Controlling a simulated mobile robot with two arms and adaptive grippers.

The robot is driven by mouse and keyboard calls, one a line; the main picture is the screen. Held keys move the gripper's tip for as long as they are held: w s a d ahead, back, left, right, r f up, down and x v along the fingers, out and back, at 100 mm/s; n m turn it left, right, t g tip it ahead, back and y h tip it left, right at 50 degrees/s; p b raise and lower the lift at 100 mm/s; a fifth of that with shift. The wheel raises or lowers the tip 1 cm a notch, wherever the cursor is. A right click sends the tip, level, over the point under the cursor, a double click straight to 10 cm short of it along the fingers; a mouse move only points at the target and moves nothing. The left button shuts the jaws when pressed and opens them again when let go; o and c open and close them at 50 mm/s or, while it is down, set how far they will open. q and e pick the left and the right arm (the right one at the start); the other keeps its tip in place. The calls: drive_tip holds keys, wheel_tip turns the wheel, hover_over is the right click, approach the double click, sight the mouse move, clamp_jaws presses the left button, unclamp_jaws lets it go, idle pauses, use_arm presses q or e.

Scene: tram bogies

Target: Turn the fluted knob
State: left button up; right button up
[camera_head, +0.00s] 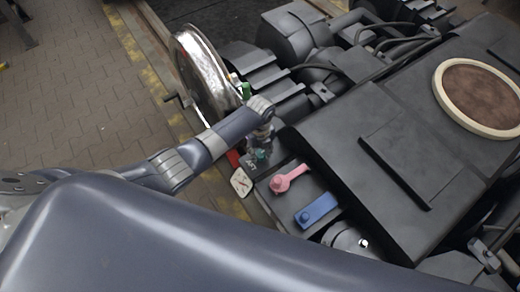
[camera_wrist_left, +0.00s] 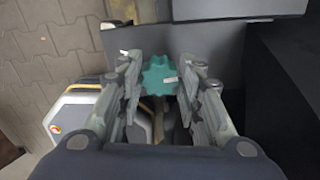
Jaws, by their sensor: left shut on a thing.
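The fluted knob (camera_wrist_left: 160,76) is teal with a lobed rim and a small white mark on it. It shows between the fingers of my left gripper (camera_wrist_left: 158,72) in the left wrist view, and the gripper is shut on it. In the head view a small part of the knob (camera_head: 261,154) shows below my left gripper (camera_head: 262,146), on the dark panel; the wrist and fingers hide much of it. My right gripper is in neither view.
A pink lever (camera_head: 289,178) and a blue lever (camera_head: 316,210) sit on the panel right of the knob. A white gauge (camera_head: 241,182) is at its edge. A metal wheel (camera_head: 203,75) stands behind. A round brown-topped disc (camera_head: 482,97) lies on the dark housing.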

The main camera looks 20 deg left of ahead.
use_arm(q)
drive_tip(key=n+p, duration=0.2)
drive_tip(key=n, duration=0.2)
drive_tip(key=shift+s+r, duration=0.1)
drive_tip(key=n+p, duration=0.1)
drive_tip(key=n, duration=0.3)
drive_tip(key=shift+n, duration=0.4)
drive_tip(key=n+p, duration=0.1)
drive_tip(key=n, duration=0.3)
drive_tip(key=shift+s+n+p, duration=0.1)
drive_tip(key=shift+n+p, duration=0.2)
drive_tip(key=shift+p, duration=0.1)
drive_tip(key=n+p, duration=0.1)
drive_tip(key=n, duration=0.3)
drive_tip(key=shift+s, duration=0.1)
drive_tip(key=n, duration=0.4)
drive_tip(key=shift+d+p, duration=0.1)
drive_tip(key=shift+p, duration=0.2)
drive_tip(key=n, duration=0.4)
drive_tip(key=shift+n, duration=0.3)
drive_tip(key=n, duration=0.4)
drive_tip(key=shift+d+p, duration=0.1)
drive_tip(key=shift+p, duration=0.25)
drive_tip(key=n, duration=0.4)
drive_tip(key=shift+n, duration=0.3)
